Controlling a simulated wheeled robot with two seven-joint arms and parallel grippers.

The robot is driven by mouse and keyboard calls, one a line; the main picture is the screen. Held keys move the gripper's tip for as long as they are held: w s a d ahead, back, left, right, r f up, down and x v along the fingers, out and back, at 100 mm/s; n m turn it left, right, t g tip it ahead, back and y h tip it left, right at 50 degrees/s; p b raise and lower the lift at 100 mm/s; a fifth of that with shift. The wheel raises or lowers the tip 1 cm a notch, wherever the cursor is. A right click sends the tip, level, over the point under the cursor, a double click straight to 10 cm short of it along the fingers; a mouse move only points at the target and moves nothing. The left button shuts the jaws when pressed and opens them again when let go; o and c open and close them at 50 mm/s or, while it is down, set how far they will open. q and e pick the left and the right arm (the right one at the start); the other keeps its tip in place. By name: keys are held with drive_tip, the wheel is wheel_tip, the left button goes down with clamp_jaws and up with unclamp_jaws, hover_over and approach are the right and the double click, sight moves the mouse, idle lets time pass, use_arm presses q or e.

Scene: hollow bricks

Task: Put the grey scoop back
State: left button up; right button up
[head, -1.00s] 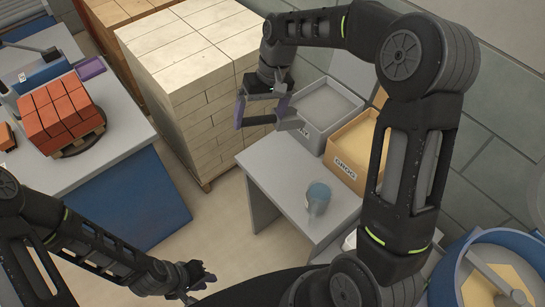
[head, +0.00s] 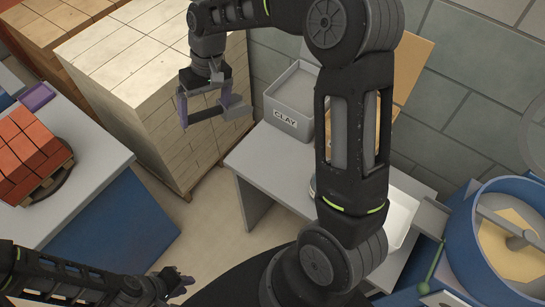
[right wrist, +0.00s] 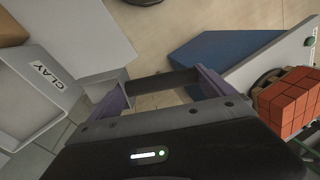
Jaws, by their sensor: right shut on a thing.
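The grey scoop (head: 240,109) is in my right gripper (head: 205,108), held in the air left of the grey clay box (head: 298,130). Its dark handle crosses between the purple fingers; the handle also shows in the right wrist view (right wrist: 165,82). The clay box, marked CLAY, stands on the grey table (head: 258,165); its pale filling shows. It also shows at the left of the right wrist view (right wrist: 50,98). My left gripper (head: 186,284) is low near the bottom edge, away from the table; its fingers are too small to judge.
A tall stack of pale blocks (head: 130,85) stands left of the table. Red bricks (head: 25,150) sit on a side table at the left. A blue drum mixer (head: 450,250) is at the right. My right arm hides much of the table and the box beside the clay box.

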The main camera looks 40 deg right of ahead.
drive_tip(key=s+d+f+h+b, duration=0.1)
drive_tip(key=s+d+f+b, duration=0.2)
drive_tip(key=s+f+b, duration=0.1)
drive_tip(key=s+d+f+m+h+b, duration=0.1)
drive_tip(key=s+d+f+b, duration=0.2)
drive_tip(key=f+b, duration=0.3)
drive_tip(key=shift+s+f+h+b, duration=0.2)
drive_tip(key=shift+s+h+b, duration=0.15)
drive_tip(key=shift+b, duration=0.9)
hover_over(248, 169)
drive_tip(key=shift+d+f, duration=0.1)
drive_tip(key=shift+f, duration=3.05)
drive_tip(key=shift+f, duration=1.85)
